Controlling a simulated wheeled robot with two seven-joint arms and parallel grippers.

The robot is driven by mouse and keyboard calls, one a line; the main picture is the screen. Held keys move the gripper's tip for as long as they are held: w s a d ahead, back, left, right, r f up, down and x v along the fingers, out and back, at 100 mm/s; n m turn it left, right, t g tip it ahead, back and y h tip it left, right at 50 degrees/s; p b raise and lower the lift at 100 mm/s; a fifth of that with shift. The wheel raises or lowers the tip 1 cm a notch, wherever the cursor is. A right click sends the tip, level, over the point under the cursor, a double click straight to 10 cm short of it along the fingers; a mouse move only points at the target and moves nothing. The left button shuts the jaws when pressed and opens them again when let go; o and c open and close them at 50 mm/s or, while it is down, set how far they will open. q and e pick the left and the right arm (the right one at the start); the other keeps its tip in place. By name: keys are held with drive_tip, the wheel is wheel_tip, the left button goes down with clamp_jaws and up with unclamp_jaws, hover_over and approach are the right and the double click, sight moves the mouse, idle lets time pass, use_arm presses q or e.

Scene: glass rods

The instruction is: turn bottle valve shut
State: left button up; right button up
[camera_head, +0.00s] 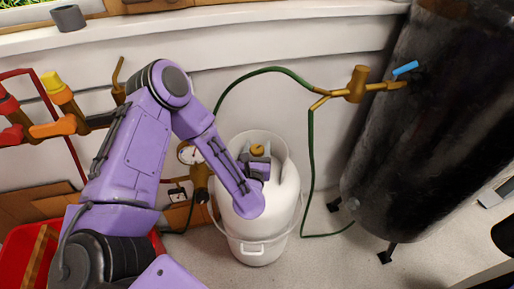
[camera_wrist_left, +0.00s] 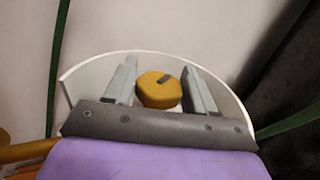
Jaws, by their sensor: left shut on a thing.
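The bottle (camera_head: 262,222) is a white gas cylinder standing upright on the floor, with a white collar round its top. Its valve knob (camera_head: 257,150) is yellow-brown and sits at the top of the bottle. In the left wrist view the knob (camera_wrist_left: 158,90) lies between the two grey fingers, with a dark mark on its top. My left gripper (camera_head: 256,163) reaches down to the bottle top and is shut on the knob; its fingertips (camera_wrist_left: 160,80) stand on either side of it. The gripper and arm hide part of the bottle's top. My right gripper is not in view.
A pressure gauge (camera_head: 190,154) stands left of the bottle. A green hose (camera_head: 262,70) runs from behind it to a brass fitting (camera_head: 356,84) with a blue lever (camera_head: 405,68). A large black tank (camera_head: 420,140) stands at right. A red container (camera_head: 20,252) is at lower left.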

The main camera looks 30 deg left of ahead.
use_arm(q)
drive_tip(key=m+t+h, duration=0.1)
drive_tip(key=m+h, duration=0.1)
drive_tip(key=h, duration=0.1)
drive_tip(key=shift+r+m+h+p, duration=0.1)
drive_tip(key=shift+m+h+p, duration=0.2)
drive_tip(key=shift+h+p, duration=0.1)
drive_tip(key=shift+m+t+h+p, duration=0.2)
drive_tip(key=shift+m+h+p, duration=0.25)
drive_tip(key=shift+m+h, duration=0.9)
drive_tip(key=shift+m+t+h+p, duration=0.2)
drive_tip(key=shift+m+h+p, duration=0.4)
drive_tip(key=shift+h, duration=1.35)
drive_tip(key=shift+m, duration=0.25)
drive_tip(key=o, duration=1)
drive_tip(key=shift+c, duration=0.2)
drive_tip(key=s+a, duration=0.1)
drive_tip(key=s, duration=0.9)
drive_tip(key=shift+s+a, duration=0.15)
drive_tip(key=shift+s, duration=0.15)
